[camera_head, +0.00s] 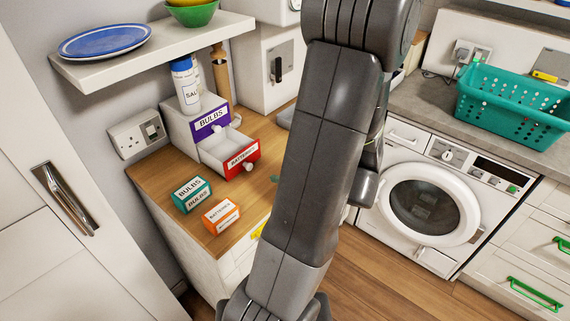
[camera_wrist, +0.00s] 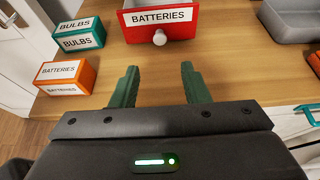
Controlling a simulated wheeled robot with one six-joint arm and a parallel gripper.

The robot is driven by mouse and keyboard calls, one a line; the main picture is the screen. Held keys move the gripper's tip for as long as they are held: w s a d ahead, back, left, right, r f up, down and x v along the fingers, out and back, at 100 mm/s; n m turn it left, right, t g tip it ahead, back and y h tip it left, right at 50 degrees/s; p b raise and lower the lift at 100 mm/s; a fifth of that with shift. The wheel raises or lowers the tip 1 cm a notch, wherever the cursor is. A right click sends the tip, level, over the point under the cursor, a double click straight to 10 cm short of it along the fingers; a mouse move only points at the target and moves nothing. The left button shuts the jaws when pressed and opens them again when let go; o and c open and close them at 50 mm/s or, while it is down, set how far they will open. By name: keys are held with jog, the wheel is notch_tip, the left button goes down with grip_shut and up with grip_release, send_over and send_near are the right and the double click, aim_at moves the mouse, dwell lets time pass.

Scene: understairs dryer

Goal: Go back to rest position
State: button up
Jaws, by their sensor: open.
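My gripper (camera_wrist: 158,90) is open and empty in the wrist view, its two green fingers apart over the wooden counter's front part. The red-fronted drawer (camera_wrist: 161,20) labelled BATTERIES, with a round knob, is ahead of the fingers and apart from them. In the head view that drawer (camera_head: 240,157) is pulled out of a small white unit, below a purple drawer front (camera_head: 211,121) labelled BULBS. My arm crosses the middle of the head view and hides part of the counter; the fingers are mostly hidden there.
A teal BULBS box (camera_head: 191,195) and an orange BATTERIES box (camera_head: 221,215) stand on the counter (camera_head: 160,185) left of my arm. A salt container (camera_head: 186,85) stands on the drawer unit under a shelf (camera_head: 120,62). A dryer (camera_head: 425,205) and a teal basket (camera_head: 515,105) are right.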

aim_at(250, 166)
jog(key=shift+w+a, duration=0.1)
jog(key=p+x, duration=0.1)
jog(key=x, duration=1.2)
jog(key=shift+w+a+f, duration=0.2)
jog(key=shift+s+a, duration=0.1)
